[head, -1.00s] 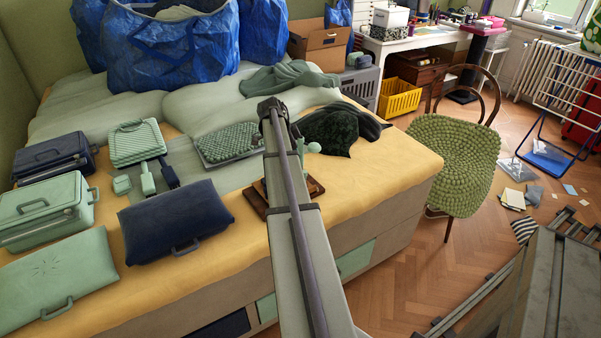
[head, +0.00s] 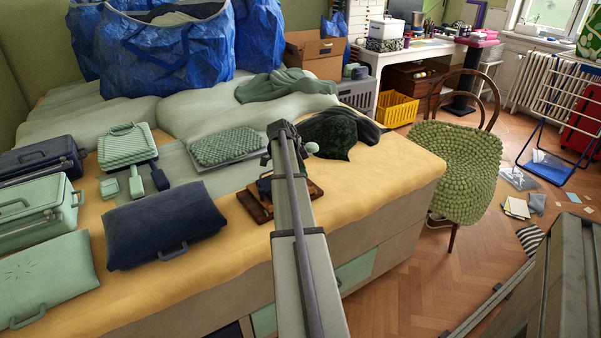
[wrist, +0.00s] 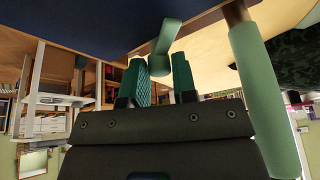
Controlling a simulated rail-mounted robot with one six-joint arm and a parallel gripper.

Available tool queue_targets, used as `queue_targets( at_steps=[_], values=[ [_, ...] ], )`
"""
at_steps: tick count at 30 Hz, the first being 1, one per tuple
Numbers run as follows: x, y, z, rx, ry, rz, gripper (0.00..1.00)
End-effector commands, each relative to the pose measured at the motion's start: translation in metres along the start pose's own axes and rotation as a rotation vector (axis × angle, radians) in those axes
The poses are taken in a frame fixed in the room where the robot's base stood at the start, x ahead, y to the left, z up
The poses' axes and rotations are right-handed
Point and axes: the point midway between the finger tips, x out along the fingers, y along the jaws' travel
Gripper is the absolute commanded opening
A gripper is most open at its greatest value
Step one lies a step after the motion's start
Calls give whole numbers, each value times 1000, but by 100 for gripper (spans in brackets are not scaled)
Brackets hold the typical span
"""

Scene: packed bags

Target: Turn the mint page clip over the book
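A wooden base (head: 252,207) stands on the bed's yellow cover, partly hidden behind my arm. In the wrist view a navy surface, perhaps the book (wrist: 100,18), fills the upper edge. A mint bar with a thicker end, apparently the page clip (wrist: 166,36), projects from it towards my gripper. My gripper (wrist: 160,62) has two teal fingers spread apart, the bar's end at or just beyond the gap between their tips. Contact cannot be told. In the head view my arm's end (head: 281,132) hides most of the book and clip.
A mint cylinder (wrist: 262,100) on a wooden rod stands close to the right of my fingers. A grey tray with green bobbles (head: 225,148) and a navy case (head: 165,225) lie left. Yellow cover is clear to the right.

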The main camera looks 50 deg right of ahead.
Motion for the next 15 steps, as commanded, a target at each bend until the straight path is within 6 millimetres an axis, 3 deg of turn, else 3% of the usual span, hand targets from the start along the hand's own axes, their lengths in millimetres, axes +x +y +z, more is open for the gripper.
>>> queue_targets(
  at_steps=[7, 15],
  values=[
    [0, 0, 0, 0, 0, 0, 1],
    [0, 0, 0, -19, -1, -7, 0]
  ],
)
